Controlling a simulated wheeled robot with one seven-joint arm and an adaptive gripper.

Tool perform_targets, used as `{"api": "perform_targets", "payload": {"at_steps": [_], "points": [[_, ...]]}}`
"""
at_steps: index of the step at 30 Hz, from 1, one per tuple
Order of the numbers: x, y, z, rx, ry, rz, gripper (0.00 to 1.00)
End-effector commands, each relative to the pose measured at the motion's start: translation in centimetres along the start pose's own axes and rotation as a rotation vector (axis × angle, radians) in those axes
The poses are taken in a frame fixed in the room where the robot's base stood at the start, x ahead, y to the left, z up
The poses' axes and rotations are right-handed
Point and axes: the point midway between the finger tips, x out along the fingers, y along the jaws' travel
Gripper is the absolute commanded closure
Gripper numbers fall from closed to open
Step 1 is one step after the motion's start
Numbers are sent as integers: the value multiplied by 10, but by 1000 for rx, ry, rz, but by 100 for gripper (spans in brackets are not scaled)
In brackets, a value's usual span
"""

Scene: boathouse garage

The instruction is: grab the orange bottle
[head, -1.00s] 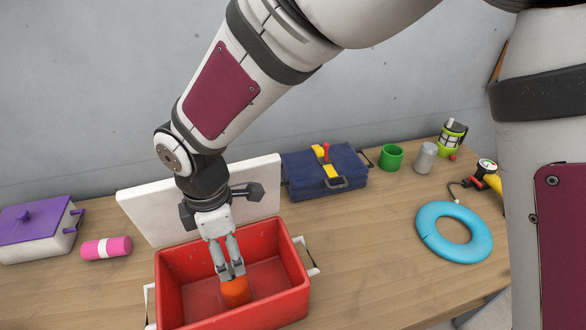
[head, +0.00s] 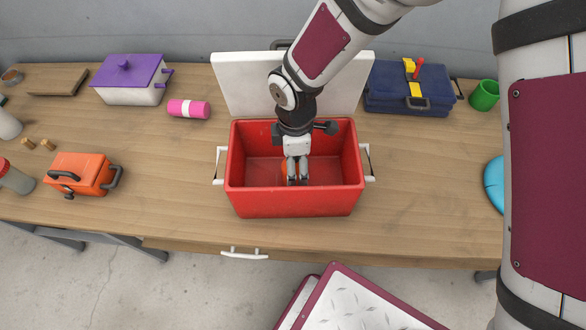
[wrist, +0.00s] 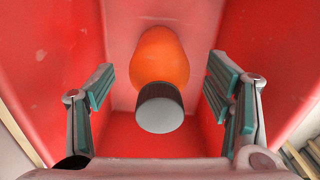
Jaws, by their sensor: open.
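The orange bottle (wrist: 163,60) stands inside the red cooler box (head: 296,203), with its dark-sided, grey-topped cap (wrist: 160,108) toward the wrist camera. In the head view only a sliver of orange shows beside my fingers. My gripper (head: 297,181) reaches down into the box from above. In the wrist view my gripper (wrist: 162,92) is open, with one finger on each side of the bottle and a gap on both sides. The fingers do not touch the bottle in that view.
The box's white lid (head: 240,88) stands open behind it. The red walls surround my gripper closely. A pink roll (head: 188,109), a purple-lidded pot (head: 130,88), an orange case (head: 80,174) and a blue toolbox (head: 410,92) stand around on the wooden table (head: 170,200).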

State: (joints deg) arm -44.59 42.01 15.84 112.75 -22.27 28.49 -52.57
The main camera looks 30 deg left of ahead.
Motion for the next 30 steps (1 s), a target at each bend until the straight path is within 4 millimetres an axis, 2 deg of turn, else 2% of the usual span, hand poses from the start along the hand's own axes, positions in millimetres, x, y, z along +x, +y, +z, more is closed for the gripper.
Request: {"api": "perform_targets", "payload": {"at_steps": [6,15,17,21,24,30], "points": [[25,0,-1,-1,-1,-1,28],[31,1,-1,0,0,1,28],[30,1,-1,0,0,1,39],[30,1,-1,0,0,1,71],[30,1,-1,0,0,1,90],[30,1,-1,0,0,2,90]]}}
